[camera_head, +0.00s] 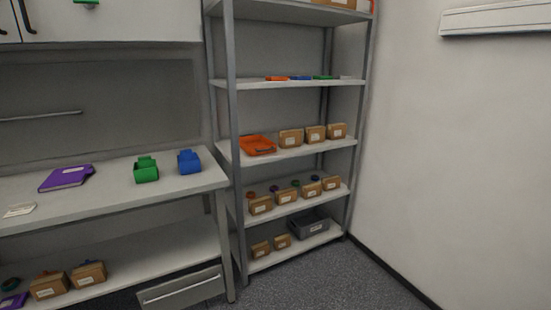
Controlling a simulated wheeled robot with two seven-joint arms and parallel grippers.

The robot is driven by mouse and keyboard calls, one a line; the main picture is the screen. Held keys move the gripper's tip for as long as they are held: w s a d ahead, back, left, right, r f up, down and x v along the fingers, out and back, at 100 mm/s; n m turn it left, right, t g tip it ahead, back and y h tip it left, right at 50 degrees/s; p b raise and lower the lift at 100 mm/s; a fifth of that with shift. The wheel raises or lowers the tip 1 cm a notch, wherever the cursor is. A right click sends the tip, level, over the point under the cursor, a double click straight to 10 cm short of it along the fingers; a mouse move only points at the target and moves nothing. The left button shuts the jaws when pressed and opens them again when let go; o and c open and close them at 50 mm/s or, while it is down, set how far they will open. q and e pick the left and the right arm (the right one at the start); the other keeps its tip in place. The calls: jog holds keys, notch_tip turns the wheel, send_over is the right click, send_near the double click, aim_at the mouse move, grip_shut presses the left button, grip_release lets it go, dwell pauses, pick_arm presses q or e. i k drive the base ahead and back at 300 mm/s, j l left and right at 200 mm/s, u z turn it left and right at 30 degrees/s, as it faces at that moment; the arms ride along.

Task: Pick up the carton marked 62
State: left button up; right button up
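Several small brown cartons with white labels stand on the grey shelf rack. Three cartons (315,134) stand on its middle shelf, a row of several cartons (288,196) on the shelf below, and two cartons (271,246) on the lowest shelf. Two more cartons (48,286) (88,274) stand on the lower shelf of the workbench at left. The labels are too small to read, so I cannot tell which carton is marked 62. Neither of my grippers is in view.
The workbench top (110,192) holds a purple binder-like item (66,179), a green bin (146,169) and a blue bin (188,161). An orange tray (257,145) and a grey crate (309,226) sit on the rack. The carpet (350,280) before the rack is clear.

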aim_at(290, 139)
jog(key=i+l+z, duration=0.1)
jog(key=i+l, duration=0.7)
jog(key=l, duration=0.2)
jog(key=z, duration=0.05)
